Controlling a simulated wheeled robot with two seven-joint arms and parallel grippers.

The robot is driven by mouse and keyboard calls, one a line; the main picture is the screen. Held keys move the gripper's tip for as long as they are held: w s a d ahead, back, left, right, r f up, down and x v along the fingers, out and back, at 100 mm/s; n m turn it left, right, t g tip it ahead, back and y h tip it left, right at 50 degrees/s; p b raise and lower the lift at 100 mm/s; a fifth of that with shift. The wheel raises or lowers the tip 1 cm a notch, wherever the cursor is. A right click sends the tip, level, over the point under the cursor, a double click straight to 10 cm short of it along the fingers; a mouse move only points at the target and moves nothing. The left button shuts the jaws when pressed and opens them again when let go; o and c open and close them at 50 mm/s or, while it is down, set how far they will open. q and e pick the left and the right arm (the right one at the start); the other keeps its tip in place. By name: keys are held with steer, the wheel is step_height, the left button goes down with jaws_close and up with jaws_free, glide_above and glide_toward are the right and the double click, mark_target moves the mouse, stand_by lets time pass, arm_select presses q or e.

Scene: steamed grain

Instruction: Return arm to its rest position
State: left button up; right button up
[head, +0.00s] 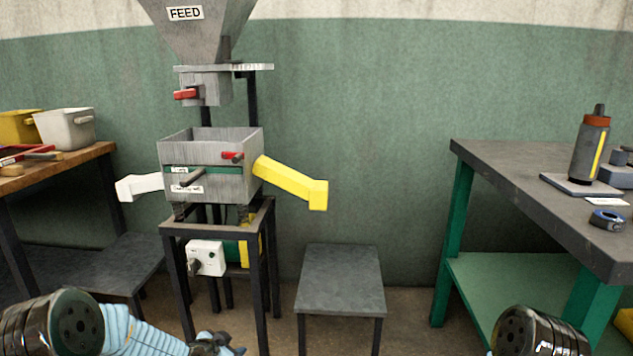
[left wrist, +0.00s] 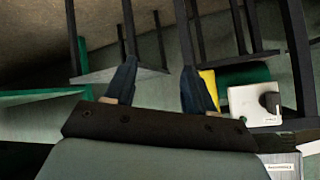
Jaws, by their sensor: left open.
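My left arm comes in at the bottom left of the head view, and its gripper (head: 222,347) is low, just in front of the machine stand's legs and partly cut off by the bottom edge. In the left wrist view the left gripper (left wrist: 160,92) has its two dark fingers spread apart with nothing between them. A part of my right arm shows at the bottom right of the head view; the right gripper is out of view.
The feed machine (head: 210,185) has a white chute (head: 140,187) and a yellow chute (head: 295,183). A control box (head: 207,257) hangs below. A low grey stool (head: 340,280) stands right of it. A workbench (head: 540,185) is at right, a wooden table (head: 60,166) at left.

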arm_select(q)
steer(key=s+d+f+n+g, duration=0.3)
steer(key=s+f, duration=0.2)
steer(key=s, duration=0.5)
steer(key=s+d+f+n+g, duration=0.3)
steer(key=s+d+f, duration=0.1)
steer(key=s, duration=0.7)
steer(key=s+d+f+n+g+h+p, duration=0.1)
steer(key=s+d+f+n+g, duration=0.2)
steer(key=s+f, duration=0.4)
steer(key=s+d, duration=0.1)
steer(key=s, duration=0.3)
steer(key=shift+s, duration=0.25)
steer(key=shift+w, duration=0.1)
